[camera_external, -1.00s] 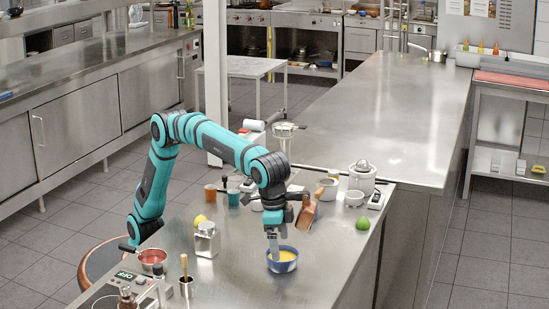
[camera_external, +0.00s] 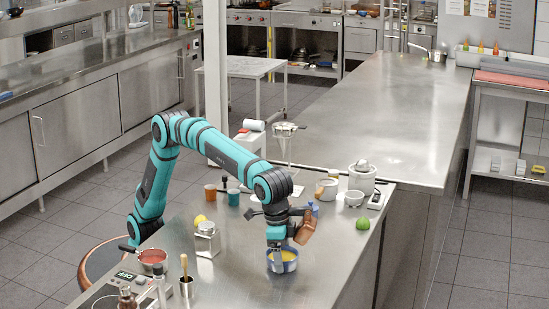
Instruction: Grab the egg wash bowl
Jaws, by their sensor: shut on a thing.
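I cannot tell whether the bowl's base still touches the counter.
A metal-lidded jar (camera_external: 207,240) and a lemon (camera_external: 199,219) stand left of the bowl. A brown scoop-like object (camera_external: 306,228) is close behind my wrist. A lime (camera_external: 362,223) lies to the right. The counter in front of the bowl is clear.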

